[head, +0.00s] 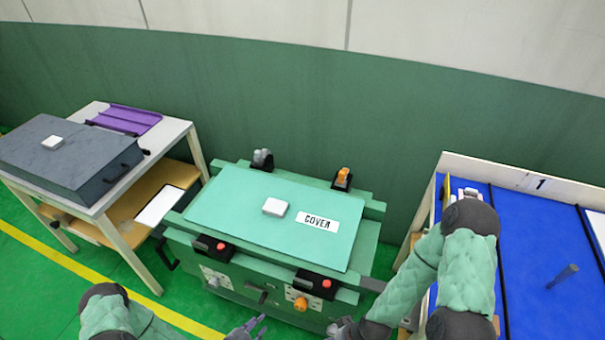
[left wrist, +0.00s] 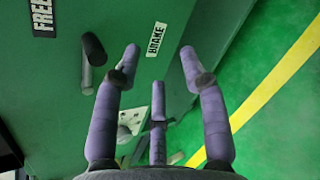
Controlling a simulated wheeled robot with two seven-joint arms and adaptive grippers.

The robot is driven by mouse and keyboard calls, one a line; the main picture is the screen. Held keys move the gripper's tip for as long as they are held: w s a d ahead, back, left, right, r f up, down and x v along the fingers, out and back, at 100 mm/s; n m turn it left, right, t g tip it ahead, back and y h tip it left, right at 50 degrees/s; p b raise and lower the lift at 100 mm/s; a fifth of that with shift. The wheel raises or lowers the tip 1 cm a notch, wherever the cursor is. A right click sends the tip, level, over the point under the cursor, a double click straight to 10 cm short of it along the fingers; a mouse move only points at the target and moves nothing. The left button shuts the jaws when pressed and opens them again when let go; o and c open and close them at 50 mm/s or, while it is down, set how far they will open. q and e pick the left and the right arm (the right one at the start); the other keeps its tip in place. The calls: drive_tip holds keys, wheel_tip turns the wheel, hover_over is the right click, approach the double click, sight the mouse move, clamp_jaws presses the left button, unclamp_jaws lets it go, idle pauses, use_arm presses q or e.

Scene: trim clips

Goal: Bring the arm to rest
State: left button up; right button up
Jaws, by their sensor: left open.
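My left gripper (head: 247,328) shows at the bottom edge of the head view, in front of the green cart. In the left wrist view its purple fingers (left wrist: 160,62) are spread apart with nothing between them.
The green cart (head: 230,205) carries a panel labelled "COVER" (head: 318,222) and clamps with red and orange knobs. A white table (head: 178,128) with a grey case (head: 60,160) stands at left. A blue-topped table (head: 530,235) stands at right, under my right arm. Green floor is free at front left.

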use_arm(q)
drive_tip(key=s+d+r+m+g+y, duration=0.1)
drive_tip(key=s+d+r+m+g, duration=0.1)
drive_tip(key=m, duration=0.8)
drive_tip(key=s+d+r+m+g+y, duration=0.1)
drive_tip(key=s+d+r+m+g, duration=0.2)
drive_tip(key=s+r+m+g, duration=0.2)
drive_tip(key=s+m+g, duration=0.2)
drive_tip(key=m+g, duration=0.1)
drive_tip(key=m, duration=0.1)
drive_tip(key=shift+d+m, duration=0.3)
drive_tip(key=shift+m, duration=0.1)
